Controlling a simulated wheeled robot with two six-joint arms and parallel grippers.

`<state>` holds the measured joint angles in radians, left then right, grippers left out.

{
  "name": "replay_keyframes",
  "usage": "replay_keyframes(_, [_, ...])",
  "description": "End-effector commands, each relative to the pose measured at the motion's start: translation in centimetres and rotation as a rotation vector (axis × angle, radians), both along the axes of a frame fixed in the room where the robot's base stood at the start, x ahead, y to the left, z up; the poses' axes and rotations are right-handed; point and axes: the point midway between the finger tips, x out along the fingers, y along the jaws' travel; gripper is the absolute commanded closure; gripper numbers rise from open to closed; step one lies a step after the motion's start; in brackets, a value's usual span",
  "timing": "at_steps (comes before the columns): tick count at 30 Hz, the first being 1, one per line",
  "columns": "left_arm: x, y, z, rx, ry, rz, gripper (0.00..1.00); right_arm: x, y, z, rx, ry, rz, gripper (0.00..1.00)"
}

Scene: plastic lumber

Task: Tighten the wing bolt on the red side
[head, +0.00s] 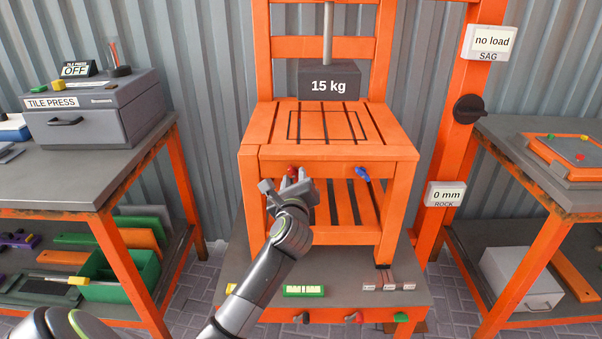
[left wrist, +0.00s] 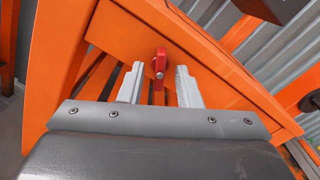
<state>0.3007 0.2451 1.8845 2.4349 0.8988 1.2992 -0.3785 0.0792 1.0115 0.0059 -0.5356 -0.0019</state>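The red wing bolt (head: 292,170) sits on the left of the front rail of the orange stool (head: 330,151). The blue wing bolt (head: 362,174) sits on the right of the same rail. My left gripper (head: 284,181) is at the red bolt and partly covers it in the head view. In the left wrist view the red bolt (left wrist: 160,62) stands upright between the tips of the open left gripper (left wrist: 159,70), with a gap on both sides. My right gripper is not in view.
A 15 kg weight (head: 329,80) hangs above the stool seat. Signs read "no load" (head: 491,42) for sag and "0 mm" (head: 446,194) for rock. A green level (head: 304,291) and small blocks (head: 388,284) lie on the grey platform below. Side tables flank the stool.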

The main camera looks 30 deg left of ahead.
Motion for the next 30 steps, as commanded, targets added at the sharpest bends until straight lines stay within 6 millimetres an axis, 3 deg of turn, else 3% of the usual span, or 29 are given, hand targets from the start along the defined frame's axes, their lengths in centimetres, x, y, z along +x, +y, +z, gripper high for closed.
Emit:
replay_keyframes(10, [0.0,0.2,0.0,0.001,0.001,0.0,0.69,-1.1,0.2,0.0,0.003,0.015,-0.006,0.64])
replay_keyframes(18, [0.0,0.2,0.0,0.001,0.001,0.0,1.0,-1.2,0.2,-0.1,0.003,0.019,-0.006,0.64])
replay_keyframes(30, [0.0,0.2,0.1,0.019,0.012,0.001,1.0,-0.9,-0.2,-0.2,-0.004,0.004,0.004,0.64])
